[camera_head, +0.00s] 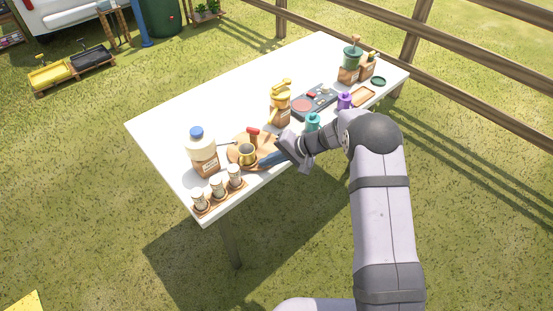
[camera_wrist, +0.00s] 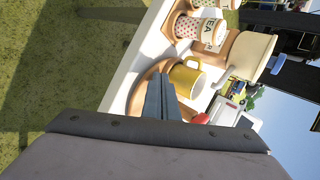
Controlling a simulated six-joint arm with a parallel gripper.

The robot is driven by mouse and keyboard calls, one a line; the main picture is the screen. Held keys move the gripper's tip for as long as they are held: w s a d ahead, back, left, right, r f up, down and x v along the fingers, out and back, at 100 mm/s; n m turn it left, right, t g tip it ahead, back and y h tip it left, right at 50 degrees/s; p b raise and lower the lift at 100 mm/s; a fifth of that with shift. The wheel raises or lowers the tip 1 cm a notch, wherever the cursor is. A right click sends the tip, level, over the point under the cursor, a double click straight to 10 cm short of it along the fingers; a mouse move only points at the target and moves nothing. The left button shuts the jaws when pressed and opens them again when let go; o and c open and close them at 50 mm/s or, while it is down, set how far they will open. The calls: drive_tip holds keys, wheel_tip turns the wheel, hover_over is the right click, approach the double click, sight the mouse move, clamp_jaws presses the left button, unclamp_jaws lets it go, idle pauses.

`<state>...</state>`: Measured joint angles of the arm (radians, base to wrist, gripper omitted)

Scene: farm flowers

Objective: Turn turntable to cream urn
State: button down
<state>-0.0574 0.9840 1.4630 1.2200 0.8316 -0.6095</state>
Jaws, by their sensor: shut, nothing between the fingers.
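The turntable (camera_head: 236,160) is a round wooden disc near the table's front left; its edge also shows in the wrist view (camera_wrist: 141,89). A yellow mug (camera_head: 247,154) stands on it and shows in the wrist view (camera_wrist: 187,78). A red-topped piece (camera_head: 253,132) is at its far side. A cream container with a blue lid (camera_head: 202,151) stands left of the turntable; I cannot tell whether this is the urn. My gripper (camera_head: 266,161) is shut and empty, its tips low at the turntable's right side. In the wrist view the fingers (camera_wrist: 162,88) hide part of the disc.
Several small jars stand on a wooden rack (camera_head: 220,201) at the front left corner. A yellow dispenser (camera_head: 281,103), a teal bottle (camera_head: 312,122) and a purple bottle (camera_head: 344,101) stand to the right. The white table (camera_head: 190,102) is bare at the back left.

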sight(247, 164)
drive_tip(key=shift+w+a, duration=0.1)
drive_tip(key=shift+a, duration=0.2)
drive_tip(key=shift+s+a+f+m+t+b, duration=0.15)
drive_tip(key=shift+a+m+t+b, duration=0.3)
drive_tip(key=shift+b, duration=0.55)
drive_tip(key=shift+s+a+r+m+t+b, duration=0.1)
drive_tip(key=shift+s+a+m+t+b, duration=0.2)
drive_tip(key=shift+m+b, duration=0.45)
drive_tip(key=shift+h+b, duration=0.3)
drive_tip(key=shift+b, duration=0.15)
drive_tip(key=b, duration=0.2)
drive_tip(key=a+m+t+b, duration=0.1)
drive_tip(key=b, duration=0.1)
drive_tip(key=shift+s+a+f+h, duration=0.2)
drive_tip(key=shift+a+f+h, duration=0.05)
drive_tip(key=shift+a+h, duration=0.05)
drive_tip(key=a+m+t+b, duration=0.1)
drive_tip(key=b, duration=0.1)
drive_tip(key=m+t+h+b, duration=0.1)
drive_tip(key=b, duration=0.1)
drive_tip(key=shift+a+r+m, duration=0.25)
drive_tip(key=shift+a+m, duration=0.15)
drive_tip(key=shift+b, duration=0.3)
